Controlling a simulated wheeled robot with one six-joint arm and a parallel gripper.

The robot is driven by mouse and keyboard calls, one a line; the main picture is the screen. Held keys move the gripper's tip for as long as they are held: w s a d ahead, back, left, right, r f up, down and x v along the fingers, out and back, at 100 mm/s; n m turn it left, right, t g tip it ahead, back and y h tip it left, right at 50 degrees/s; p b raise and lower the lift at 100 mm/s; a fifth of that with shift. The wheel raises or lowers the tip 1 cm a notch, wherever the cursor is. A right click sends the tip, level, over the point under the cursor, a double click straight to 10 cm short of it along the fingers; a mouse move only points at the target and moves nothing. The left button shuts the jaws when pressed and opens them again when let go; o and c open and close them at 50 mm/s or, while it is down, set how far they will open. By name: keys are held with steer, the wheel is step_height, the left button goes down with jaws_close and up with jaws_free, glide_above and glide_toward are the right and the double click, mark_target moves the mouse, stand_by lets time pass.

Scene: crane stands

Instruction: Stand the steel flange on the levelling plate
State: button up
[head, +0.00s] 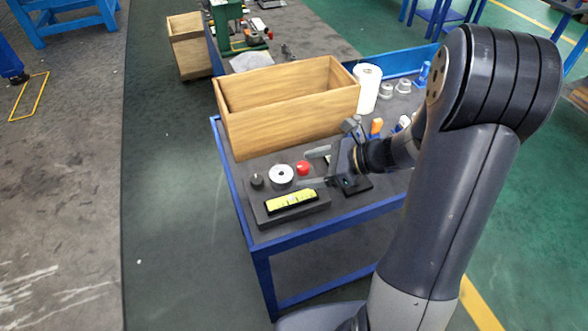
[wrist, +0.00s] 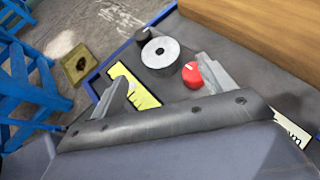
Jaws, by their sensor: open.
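A round light-grey metal disc with a centre hole (head: 281,175), which looks like the steel flange, sits on the bench between a black knob and a red one; it also shows in the wrist view (wrist: 160,52). Two small silver round parts (head: 386,90) stand at the back, so I cannot be sure which is the flange. A dark slab (head: 262,215) at the front left carries a yellow piece (head: 291,201); I cannot tell if it is the levelling plate. My gripper (head: 315,168) is open and empty, low right of the disc; its fingers show in the wrist view (wrist: 162,78).
A large open wooden box (head: 285,122) stands right behind the disc. The black knob (head: 257,181) and red knob (head: 303,168) flank the disc. A white roll (head: 367,90) and orange-handled tool (head: 376,127) are farther right. The bench has a blue edge (head: 300,238).

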steer(key=v, duration=0.5)
steer(key=shift+a, duration=0.15)
